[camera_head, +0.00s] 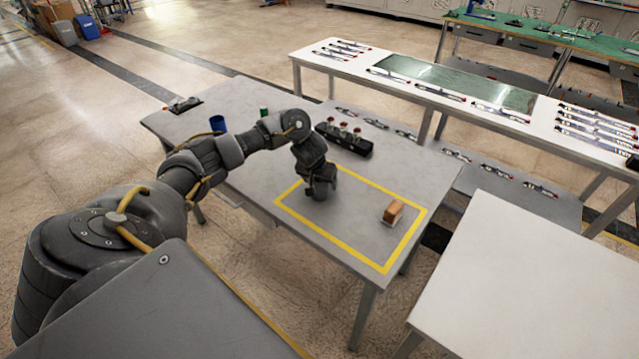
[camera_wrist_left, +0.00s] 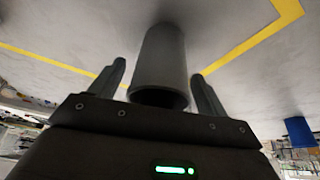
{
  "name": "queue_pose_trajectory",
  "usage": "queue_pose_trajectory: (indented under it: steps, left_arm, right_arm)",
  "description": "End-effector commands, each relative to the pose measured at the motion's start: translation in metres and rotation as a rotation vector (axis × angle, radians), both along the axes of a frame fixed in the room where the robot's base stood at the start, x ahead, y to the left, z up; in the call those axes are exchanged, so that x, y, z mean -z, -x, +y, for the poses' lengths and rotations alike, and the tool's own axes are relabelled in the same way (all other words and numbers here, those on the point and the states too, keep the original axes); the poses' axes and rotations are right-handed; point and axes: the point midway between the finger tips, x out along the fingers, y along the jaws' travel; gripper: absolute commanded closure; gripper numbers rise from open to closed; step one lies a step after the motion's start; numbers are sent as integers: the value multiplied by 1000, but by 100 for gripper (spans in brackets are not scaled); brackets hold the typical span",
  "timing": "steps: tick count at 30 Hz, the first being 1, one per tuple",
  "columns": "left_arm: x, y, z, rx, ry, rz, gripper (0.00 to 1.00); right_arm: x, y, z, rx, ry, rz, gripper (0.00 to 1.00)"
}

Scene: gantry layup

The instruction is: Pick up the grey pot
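The grey pot (camera_wrist_left: 163,60) is a plain grey cylinder on the table, seen large in the left wrist view. My left gripper (camera_wrist_left: 157,72) is open, with one finger on each side of the pot. A gap shows between the left-hand finger and the pot; the right-hand finger is very close to it, and I cannot tell if it touches. In the head view my left gripper (camera_head: 320,190) is low over the table inside the yellow outline, and the gripper and wrist hide the pot there. My right gripper is in neither view.
The grey table (camera_head: 255,205) has a yellow taped rectangle (camera_head: 330,237). A brown block (camera_head: 393,212) lies inside it at right. A black holder (camera_head: 345,143) with red-topped items stands behind. A blue cup (camera_head: 218,124) and green can (camera_head: 264,112) stand farther left. The front of the rectangle is clear.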

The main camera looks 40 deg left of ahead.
Motion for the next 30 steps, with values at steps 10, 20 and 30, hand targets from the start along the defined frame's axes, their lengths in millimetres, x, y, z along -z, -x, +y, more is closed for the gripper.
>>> queue_pose_trajectory:
  steps: [10,20,30]
  left_arm:
    - [-1,0,0,-1,0,-1,68]
    - [-5,-1,0,-1,1,-2,68]
    - [-38,3,1,1,-1,-4,68]
  right_arm:
    - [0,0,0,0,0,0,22]
    - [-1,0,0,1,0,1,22]
    - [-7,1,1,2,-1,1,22]
